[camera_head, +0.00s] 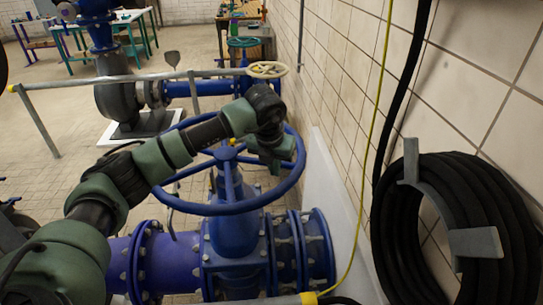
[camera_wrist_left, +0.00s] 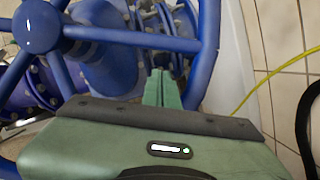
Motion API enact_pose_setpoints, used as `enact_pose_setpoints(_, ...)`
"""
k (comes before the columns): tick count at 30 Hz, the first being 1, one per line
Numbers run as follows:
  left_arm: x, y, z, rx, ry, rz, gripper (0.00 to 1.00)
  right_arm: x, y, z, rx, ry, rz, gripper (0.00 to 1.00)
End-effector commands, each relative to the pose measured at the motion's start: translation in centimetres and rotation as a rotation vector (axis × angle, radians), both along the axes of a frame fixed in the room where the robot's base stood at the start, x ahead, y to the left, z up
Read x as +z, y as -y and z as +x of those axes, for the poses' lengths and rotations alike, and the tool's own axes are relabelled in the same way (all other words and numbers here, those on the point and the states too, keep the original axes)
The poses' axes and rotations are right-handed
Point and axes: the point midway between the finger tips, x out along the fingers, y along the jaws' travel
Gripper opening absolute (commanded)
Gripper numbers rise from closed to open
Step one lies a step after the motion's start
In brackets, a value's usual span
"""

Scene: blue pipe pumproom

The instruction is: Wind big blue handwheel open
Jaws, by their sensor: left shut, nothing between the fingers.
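The big blue handwheel (camera_head: 238,208) sits flat on top of a blue valve body (camera_head: 232,236), with a central hub and spokes. My left arm reaches across the wheel from the left. My left gripper (camera_head: 276,172) points down inside the right part of the rim. In the left wrist view, the green fingers (camera_wrist_left: 162,76) are shut together with nothing between them. They are in the opening between a spoke (camera_wrist_left: 130,38) and the rim (camera_wrist_left: 205,60). I cannot tell whether they touch the wheel. The forearm hides part of the far rim. My right gripper is not in view.
A tiled wall with a pale panel (camera_head: 335,195) stands close on the wheel's right. A black hose coil (camera_head: 400,240) hangs on it, beside a yellow cable (camera_head: 366,170). Open floor lies left.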

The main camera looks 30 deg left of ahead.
Motion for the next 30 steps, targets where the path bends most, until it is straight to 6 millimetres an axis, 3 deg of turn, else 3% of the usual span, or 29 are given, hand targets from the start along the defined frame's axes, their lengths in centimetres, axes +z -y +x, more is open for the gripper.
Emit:
enact_pose_setpoints(6,-0.2,-0.1,2.0,0.000,0.000,-0.001,0.00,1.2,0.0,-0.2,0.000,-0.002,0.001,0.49)
enact_pose_setpoints(18,-0.4,-0.3,2.4,-0.001,0.000,0.000,0.00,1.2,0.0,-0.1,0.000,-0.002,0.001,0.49)
enact_pose_setpoints(25,-0.5,-0.2,2.8,0.022,0.000,0.001,0.00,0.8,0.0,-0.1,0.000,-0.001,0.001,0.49)
enact_pose_setpoints(30,-0.7,-0.2,4.2,0.093,0.003,0.000,0.00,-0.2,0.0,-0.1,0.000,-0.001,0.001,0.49)
